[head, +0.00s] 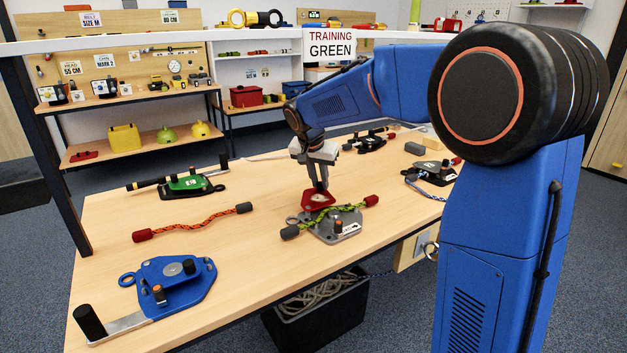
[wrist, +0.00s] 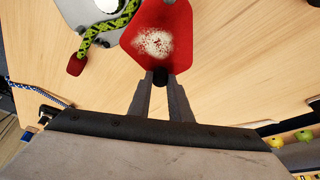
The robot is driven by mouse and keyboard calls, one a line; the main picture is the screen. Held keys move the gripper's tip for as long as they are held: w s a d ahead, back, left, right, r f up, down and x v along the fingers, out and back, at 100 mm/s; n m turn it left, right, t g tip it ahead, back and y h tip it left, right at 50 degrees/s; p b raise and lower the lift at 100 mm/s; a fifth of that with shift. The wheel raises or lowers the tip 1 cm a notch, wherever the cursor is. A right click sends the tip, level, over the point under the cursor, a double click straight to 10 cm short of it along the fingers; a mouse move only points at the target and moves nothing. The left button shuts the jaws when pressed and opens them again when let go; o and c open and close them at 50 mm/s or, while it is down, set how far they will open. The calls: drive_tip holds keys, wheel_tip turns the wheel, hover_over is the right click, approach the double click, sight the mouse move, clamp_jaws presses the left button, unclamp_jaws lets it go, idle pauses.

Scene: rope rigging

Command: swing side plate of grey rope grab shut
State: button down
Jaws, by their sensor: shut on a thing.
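The grey rope grab (head: 350,218) lies on the table's middle, its grey body at the top left of the wrist view (wrist: 75,12). Its red side plate (head: 312,204) stands swung out to the far side, leaving much of the grey body uncovered; a worn pale patch shows on the plate in the wrist view (wrist: 172,20). A green-and-black rope (head: 325,222) with red and dark ends lies across the grey body. My gripper (head: 322,187) points down, its fingers (wrist: 161,84) shut on a small dark knob (wrist: 160,74) at the plate's edge. The plate's pivot is hard to make out.
A blue rope grab (head: 170,280) lies front left, an orange rope (head: 190,226) behind it. A green grab (head: 185,186) is at the back left; other grabs lie right (head: 432,172) and back (head: 368,143). A black bin (head: 318,318) stands below the table edge.

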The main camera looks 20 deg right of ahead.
drive_tip(key=s+d+m+g+h, duration=0.1)
drive_tip(key=s+d+m, duration=0.1)
drive_tip(key=m, duration=0.1)
drive_tip(key=shift+s+d+m, duration=0.15)
drive_tip(key=shift+d+m, duration=0.05)
drive_tip(key=shift+m, duration=0.2)
drive_tip(key=s+m, duration=0.1)
drive_tip(key=s+d+m+g, duration=0.1)
drive_tip(key=m, duration=0.1)
drive_tip(key=s+m, duration=0.1)
drive_tip(key=shift+s+d+m+g+h, duration=0.3)
drive_tip(key=shift+d+g+h, duration=0.05)
drive_tip(key=shift+g+h, duration=0.05)
drive_tip(key=s+m+g, duration=0.1)
drive_tip(key=s+m, duration=0.2)
drive_tip(key=m, duration=0.1)
drive_tip(key=shift+s+g, duration=0.3)
drive_tip(key=shift+s, duration=0.05)
drive_tip(key=shift+s+a+m+g+y, duration=0.2)
drive_tip(key=shift+s+m+g, duration=0.1)
drive_tip(key=shift+s+m, duration=0.5)
drive_tip(key=shift+s+a+m+g+y, duration=0.15)
drive_tip(key=shift+s+m+g, duration=0.15)
drive_tip(key=shift+s+m, duration=0.5)
drive_tip(key=shift+w, duration=0.2)
drive_tip(key=c, duration=1.6)
unclamp_jaws()
